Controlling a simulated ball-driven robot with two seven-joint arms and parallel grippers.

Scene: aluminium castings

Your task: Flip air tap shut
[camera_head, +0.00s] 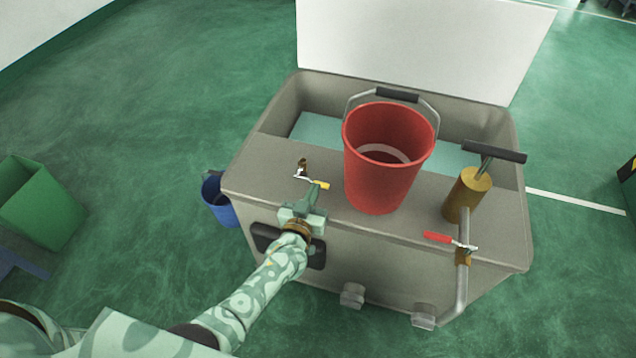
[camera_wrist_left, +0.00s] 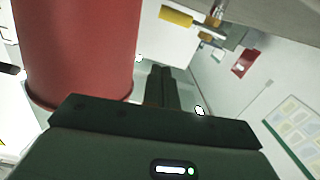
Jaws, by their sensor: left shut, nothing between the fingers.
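A small brass tap (camera_head: 302,164) stands on the left part of the grey tank's top. Its silver lever ends in a yellow grip (camera_head: 321,184), which points right toward the bucket. The yellow grip (camera_wrist_left: 176,17) also shows at the top of the left wrist view. My left gripper (camera_head: 318,190) is shut and empty, with its fingertips close by the yellow grip. In the left wrist view the closed fingers (camera_wrist_left: 163,85) look apart from the grip. A second tap with a red handle (camera_head: 438,238) sits on the pipe at right. My right gripper is not in view.
A red bucket (camera_head: 380,180) stands right of my left gripper. A brass hand pump (camera_head: 468,194) with a black handle is farther right. The grey tank (camera_head: 400,258) has its white lid (camera_head: 425,45) raised behind. A blue bucket (camera_head: 220,204) is at the tank's left side.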

